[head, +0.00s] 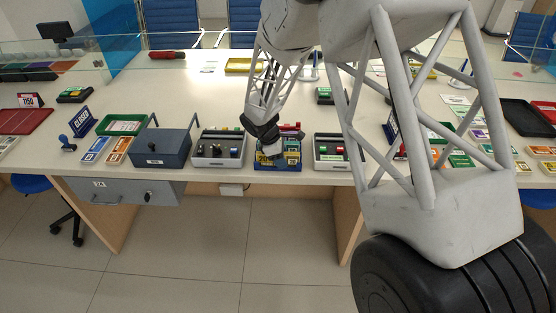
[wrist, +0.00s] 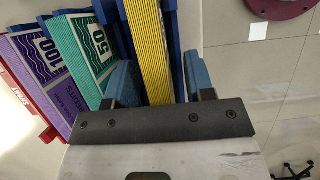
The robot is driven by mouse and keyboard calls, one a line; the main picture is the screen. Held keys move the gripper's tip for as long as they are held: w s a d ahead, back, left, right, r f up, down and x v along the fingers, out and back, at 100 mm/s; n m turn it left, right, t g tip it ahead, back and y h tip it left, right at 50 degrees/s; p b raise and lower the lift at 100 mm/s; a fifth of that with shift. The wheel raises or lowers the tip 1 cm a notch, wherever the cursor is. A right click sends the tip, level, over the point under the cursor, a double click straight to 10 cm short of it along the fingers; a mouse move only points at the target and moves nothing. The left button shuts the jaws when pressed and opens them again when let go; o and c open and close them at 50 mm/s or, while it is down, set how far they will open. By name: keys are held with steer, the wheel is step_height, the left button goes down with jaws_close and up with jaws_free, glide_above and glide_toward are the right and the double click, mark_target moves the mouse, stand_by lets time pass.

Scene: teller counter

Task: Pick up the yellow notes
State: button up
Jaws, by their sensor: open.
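The yellow notes (wrist: 150,52) stand on edge as a thick stack in a blue rack (head: 277,166) at the counter's front edge. In the wrist view, my gripper (wrist: 160,82) is open, with one blue finger on each side of the yellow stack. I cannot tell whether the fingers touch it. In the head view, my gripper (head: 270,150) is over the rack and hides part of its contents.
Blue dividers separate the note stacks closely. In the head view, a grey device with buttons (head: 216,150) stands just left of the rack, and another (head: 330,153) just right. A dark blue cash box (head: 160,146) is farther left.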

steer(key=shift+c, duration=0.5)
jaws_close()
steer(key=shift+r, duration=0.15)
step_height(320, 180, up, 10)
steer(key=shift+f, duration=0.1)
stand_by(0.7)
steer(key=w+d, duration=0.5)
steer(key=d, duration=0.5)
steer(key=w+d, duration=0.6)
steer(key=d, duration=0.5)
steer(key=shift+d, duration=0.3)
